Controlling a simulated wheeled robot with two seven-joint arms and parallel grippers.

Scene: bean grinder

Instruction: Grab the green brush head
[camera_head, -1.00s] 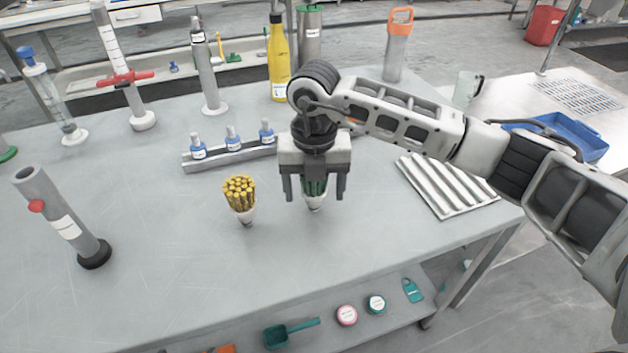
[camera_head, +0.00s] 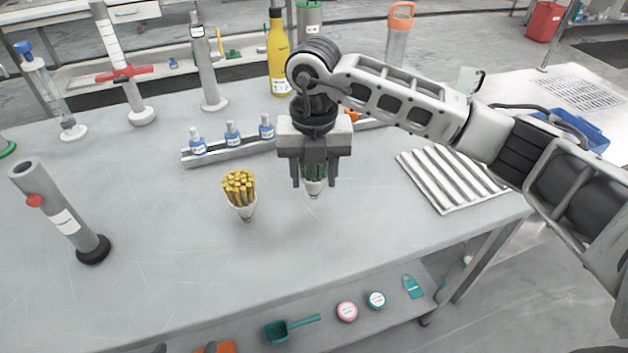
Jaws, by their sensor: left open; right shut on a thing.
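The green brush head (camera_head: 314,186) has dark green bristles on top and a white tapered base. My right gripper (camera_head: 315,178) points down from above and is shut on it, with the fingers at either side of the bristles. The fingers and palm hide much of the bristles. The base tip is close to the table; I cannot tell if it touches. A yellow brush head (camera_head: 240,190) stands upright just to the left, apart from the gripper. Only dark tips of my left gripper (camera_head: 186,349) show at the bottom edge; it is open.
A rack with small blue-labelled bottles (camera_head: 233,140) stands behind. A grey tube on a black base (camera_head: 70,222) is at left, a ridged white tray (camera_head: 452,177) at right. A yellow bottle (camera_head: 279,60) and tall cylinders stand at the back. The front middle of the grey table (camera_head: 200,280) is clear.

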